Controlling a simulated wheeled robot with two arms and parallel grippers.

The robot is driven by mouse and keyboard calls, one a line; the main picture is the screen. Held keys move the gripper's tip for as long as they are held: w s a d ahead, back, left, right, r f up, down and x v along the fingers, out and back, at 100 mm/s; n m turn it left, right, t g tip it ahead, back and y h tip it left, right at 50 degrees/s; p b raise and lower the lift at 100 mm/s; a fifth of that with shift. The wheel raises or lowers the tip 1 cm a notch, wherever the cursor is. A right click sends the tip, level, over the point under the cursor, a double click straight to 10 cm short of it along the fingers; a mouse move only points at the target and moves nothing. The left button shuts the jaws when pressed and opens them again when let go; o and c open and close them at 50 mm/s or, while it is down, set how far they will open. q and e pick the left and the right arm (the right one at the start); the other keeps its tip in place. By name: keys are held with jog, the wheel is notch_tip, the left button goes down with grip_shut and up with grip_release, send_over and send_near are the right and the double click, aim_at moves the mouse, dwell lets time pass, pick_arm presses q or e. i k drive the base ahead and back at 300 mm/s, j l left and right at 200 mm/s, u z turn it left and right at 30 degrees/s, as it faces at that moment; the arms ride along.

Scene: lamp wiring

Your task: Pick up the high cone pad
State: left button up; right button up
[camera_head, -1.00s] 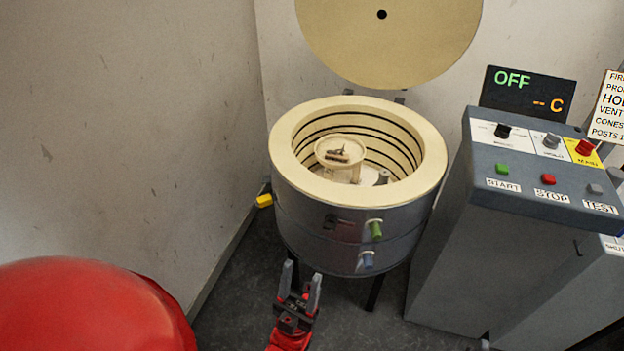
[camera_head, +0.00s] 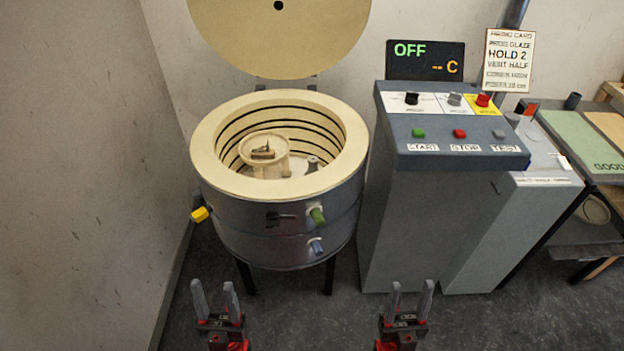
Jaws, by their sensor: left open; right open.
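An open round kiln (camera_head: 205,150) stands left of centre with its cream lid (camera_head: 278,35) raised. Inside it, a small round cream shelf (camera_head: 247,146) carries a small dark piece (camera_head: 263,153) with a pointed shape. I cannot tell for sure whether this is the high cone pad; it is too small to make out. My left gripper (camera_head: 214,288) is open and empty, low in front of the kiln. My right gripper (camera_head: 411,287) is open and empty, low in front of the grey control cabinet. Both are well apart from the small dark piece.
The grey control cabinet (camera_head: 430,215) stands right of the kiln, its display (camera_head: 425,60) reading OFF. A firing card (camera_head: 508,60) hangs behind it. A bench with a green board (camera_head: 580,140) is at the far right.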

aim_at(256, 153)
jog(key=i+l+u, duration=0.25)
jog(key=u, duration=0.2)
jog(key=i+l+u, duration=0.2)
jog(key=l+u, duration=0.25)
jog(key=l, duration=0.15)
